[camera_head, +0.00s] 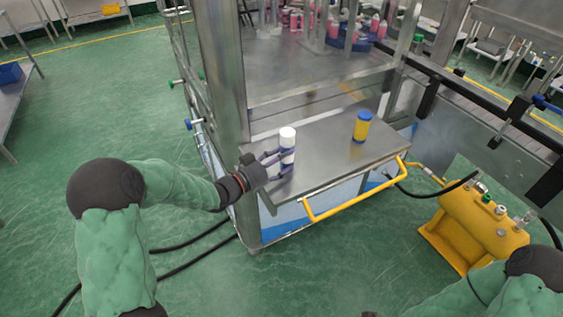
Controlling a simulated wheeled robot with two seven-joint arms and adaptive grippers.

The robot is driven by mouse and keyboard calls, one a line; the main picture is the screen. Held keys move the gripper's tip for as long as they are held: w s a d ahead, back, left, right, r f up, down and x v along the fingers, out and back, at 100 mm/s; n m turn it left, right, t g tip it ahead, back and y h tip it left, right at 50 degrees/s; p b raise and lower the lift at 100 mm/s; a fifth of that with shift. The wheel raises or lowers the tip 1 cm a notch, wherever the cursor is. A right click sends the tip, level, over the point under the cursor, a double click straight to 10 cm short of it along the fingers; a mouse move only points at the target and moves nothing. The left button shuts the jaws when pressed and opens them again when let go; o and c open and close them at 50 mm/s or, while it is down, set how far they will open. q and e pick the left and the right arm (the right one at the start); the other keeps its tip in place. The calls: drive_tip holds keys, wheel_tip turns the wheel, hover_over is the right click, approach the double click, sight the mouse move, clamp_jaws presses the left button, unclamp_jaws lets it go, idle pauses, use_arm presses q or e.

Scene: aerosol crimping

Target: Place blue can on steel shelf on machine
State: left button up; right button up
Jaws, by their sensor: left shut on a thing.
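My left gripper (275,163) is shut around a slim upright can with a white cap (287,135). Its fingers cover much of the body, and a dark bluish band and a white part show between them. This can is at the left end of the steel shelf (325,155) on the machine. I cannot tell whether its base touches the shelf. A yellow can with a blue cap (361,127) stands upright on the shelf to the right, apart from the gripper. My right arm shows at the lower right, but its gripper is out of view.
A yellow rail (355,190) runs along the shelf's front edge. A steel post (222,75) rises beside the shelf's left end. Pink cans (333,28) stand inside the machine behind. A yellow pump unit (480,225) is on the right. The shelf's middle is bare.

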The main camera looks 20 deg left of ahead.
use_arm(q)
drive_tip(key=shift+f, duration=0.1)
drive_tip(key=o, duration=1.3)
drive_tip(key=shift+r, duration=0.2)
drive_tip(key=shift+s+a+r, duration=0.1)
drive_tip(key=shift+s, duration=0.05)
drive_tip(key=p+v, duration=0.3)
drive_tip(key=v, duration=0.8)
drive_tip(key=shift+s+a, duration=0.1)
drive_tip(key=shift+s, duration=0.2)
